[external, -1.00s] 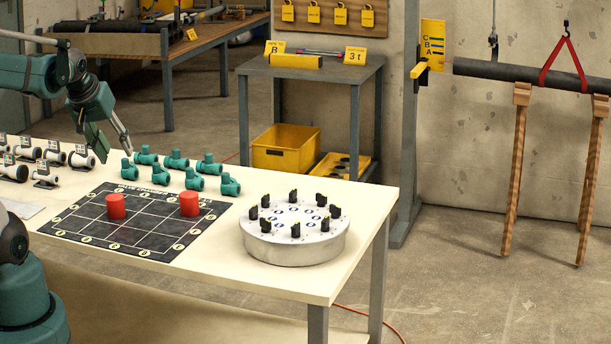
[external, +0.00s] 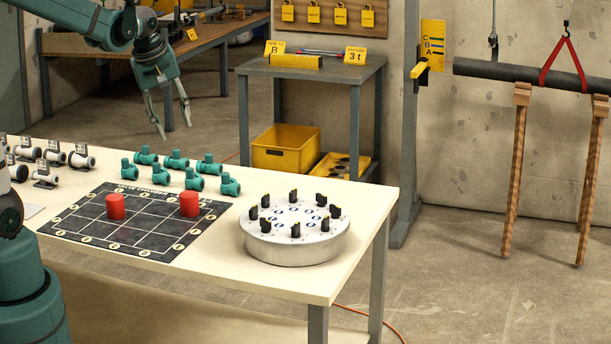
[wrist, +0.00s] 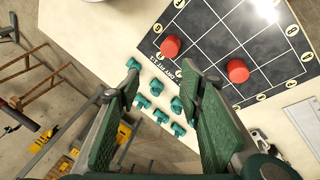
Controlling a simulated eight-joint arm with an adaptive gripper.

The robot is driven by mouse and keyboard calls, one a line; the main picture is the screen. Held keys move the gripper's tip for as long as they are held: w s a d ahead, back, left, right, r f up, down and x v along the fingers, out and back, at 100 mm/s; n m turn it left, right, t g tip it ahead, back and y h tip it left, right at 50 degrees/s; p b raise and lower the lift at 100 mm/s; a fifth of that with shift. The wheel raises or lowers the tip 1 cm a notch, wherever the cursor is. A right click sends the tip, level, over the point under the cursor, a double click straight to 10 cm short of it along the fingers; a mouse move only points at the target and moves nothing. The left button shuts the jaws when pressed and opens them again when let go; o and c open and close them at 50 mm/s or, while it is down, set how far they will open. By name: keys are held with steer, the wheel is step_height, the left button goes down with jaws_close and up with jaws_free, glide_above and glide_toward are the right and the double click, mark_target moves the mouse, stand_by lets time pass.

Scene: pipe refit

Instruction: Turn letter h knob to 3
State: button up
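In the external view a round silver drum (external: 295,250) stands on the right part of the cream table. A ring of several black knobs stands on its top, such as the front black knob (external: 295,230). Blue and white marks lie inside the ring. The letters are too small to read, so I cannot tell which knob is h. My gripper (external: 172,116) is open and empty, above the back of the table, to the left of the drum and higher. In the wrist view its two green fingers (wrist: 160,88) are spread with nothing between them. The knobs are not clear there.
Several teal valves (external: 195,180) stand between my gripper and the drum. A black grid board (external: 130,228) with two red cylinders (external: 190,204) lies left of the drum. White fittings (external: 50,160) stand at the left. A grey side table (external: 330,70) stands behind.

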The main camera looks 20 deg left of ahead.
steer(key=w+d+f+n+g+p, duration=0.1)
steer(key=w+d+n+p, duration=0.25)
steer(key=d, duration=0.35)
steer(key=w+d+f+n+g+p, duration=0.1)
steer(key=w+d+n+p, duration=0.2)
steer(key=d, duration=0.5)
steer(key=n+g+y+p, duration=0.1)
steer(key=n+g+p, duration=0.1)
steer(key=n+p, duration=0.25)
glide_above(293, 190)
steer(key=shift+m, duration=0.5)
steer(key=shift+s+f, duration=0.1)
steer(key=shift+f, duration=3.8)
steer(key=shift+f, duration=0.1)
steer(key=shift+f, duration=3.8)
steer(key=c, duration=0.9)
